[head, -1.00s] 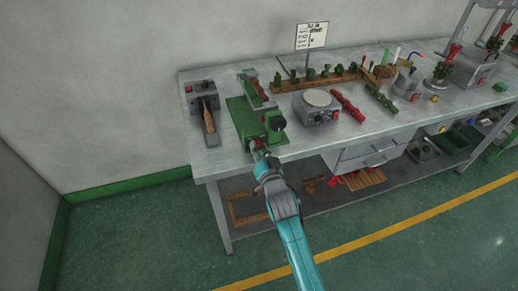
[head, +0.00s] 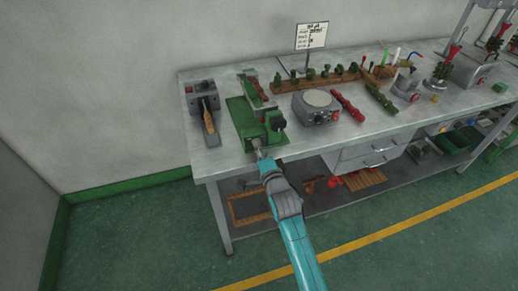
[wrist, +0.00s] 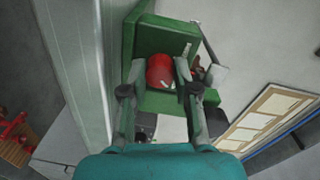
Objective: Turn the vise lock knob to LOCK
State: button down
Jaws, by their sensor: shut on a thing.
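The green vise (head: 240,112) stands at the front left edge of the workbench. Its red knob (wrist: 160,71) faces me in the wrist view and carries a pale mark low on its face. My gripper (wrist: 156,80) is shut on the red knob, with one finger on each side of it. In the head view my gripper (head: 257,149) reaches up to the vise's front and hides the knob. I cannot read the lock marking in either view.
A grey box with a wooden-handled tool (head: 208,118) stands left of the vise. A round-topped grey device (head: 316,105) stands to its right. A sign (head: 311,36) rises behind. The floor before the bench is clear.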

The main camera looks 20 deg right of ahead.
jog(key=shift+m, duration=0.4)
jog(key=c, duration=0.9)
grip_release()
jog(key=shift+o, duration=0.2)
jog(key=s, duration=1.2)
jog(key=shift+r, duration=0.25)
